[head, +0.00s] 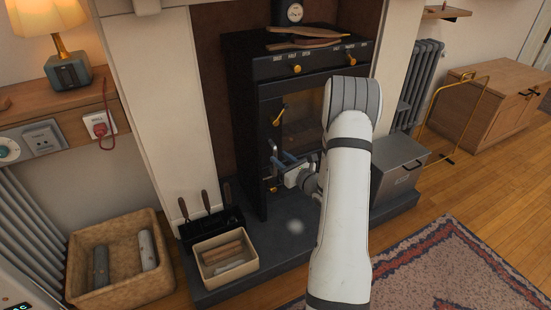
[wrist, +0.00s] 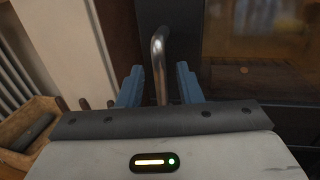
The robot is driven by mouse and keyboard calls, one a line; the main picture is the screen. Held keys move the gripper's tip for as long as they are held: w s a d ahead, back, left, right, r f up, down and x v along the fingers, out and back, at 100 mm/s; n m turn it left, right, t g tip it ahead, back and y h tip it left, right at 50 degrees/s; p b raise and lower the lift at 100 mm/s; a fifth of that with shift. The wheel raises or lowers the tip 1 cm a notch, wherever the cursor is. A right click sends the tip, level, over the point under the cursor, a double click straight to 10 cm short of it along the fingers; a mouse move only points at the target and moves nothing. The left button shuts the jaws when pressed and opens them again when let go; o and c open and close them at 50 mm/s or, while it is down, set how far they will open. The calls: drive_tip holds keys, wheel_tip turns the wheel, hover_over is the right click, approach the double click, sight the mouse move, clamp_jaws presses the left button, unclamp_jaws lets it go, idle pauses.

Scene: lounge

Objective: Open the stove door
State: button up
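The black stove (head: 243,95) stands in the fireplace recess, and its glass-fronted door (head: 298,128) looks closed. My arm hides the door's right part in the head view. The door's curved metal handle (wrist: 158,55) rises in the middle of the wrist view; it also shows in the head view (head: 272,146). My gripper (head: 281,160) is at the door's lower left. In the wrist view its blue fingers (wrist: 160,84) are apart, one on each side of the handle, with visible gaps. It looks open and holds nothing.
Fire tools (head: 205,203) and a box of kindling (head: 224,257) stand left on the dark hearth (head: 290,240). A log basket (head: 118,260) is further left. A grey metal box (head: 400,160) stands to the right. A patterned rug (head: 440,265) lies in front.

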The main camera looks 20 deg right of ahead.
sight(275, 154)
drive_tip(key=shift+b+x, duration=0.35)
drive_tip(key=shift+x, duration=1.5)
clamp_jaws()
